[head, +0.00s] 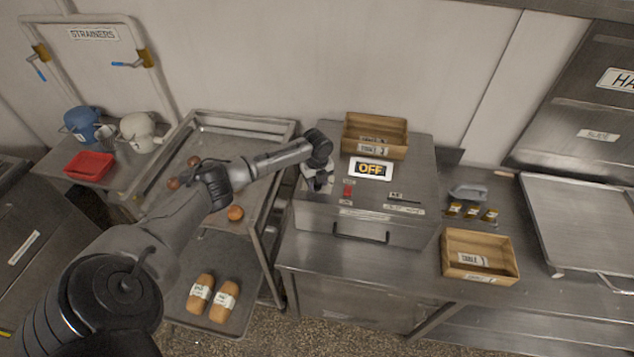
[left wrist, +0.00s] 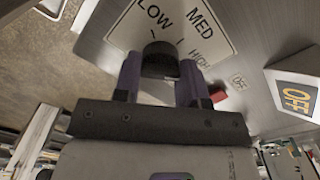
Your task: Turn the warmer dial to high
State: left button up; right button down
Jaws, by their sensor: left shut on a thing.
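The warmer (head: 405,212) is a steel box with a front handle, standing on the steel counter. A sign on its top (head: 370,169) reads OFF, and it also shows tilted in the left wrist view (left wrist: 294,95). The black round dial (left wrist: 160,54) sits on a white label plate (left wrist: 195,22) marked LOW, MED and HIGH, with OFF beyond. My left gripper (head: 318,183) is at the warmer's left side. In the left wrist view its fingers (left wrist: 160,82) are shut on the dial, one on each side. I cannot make out the dial's pointer. My right gripper is out of view.
Another crate (head: 451,257) is on the counter to the right. A rack (head: 290,128) with rolls and loaves stands left, under my left arm.

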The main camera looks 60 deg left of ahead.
pick_arm(q)
jog(key=shift+r+m, duration=0.1)
jog(key=shift+m, duration=0.5)
jog(key=o, duration=0.9)
jog(key=shift+r+b, duration=1.3)
jog(key=shift+r, duration=5.55)
jog(key=shift+n, duration=0.3)
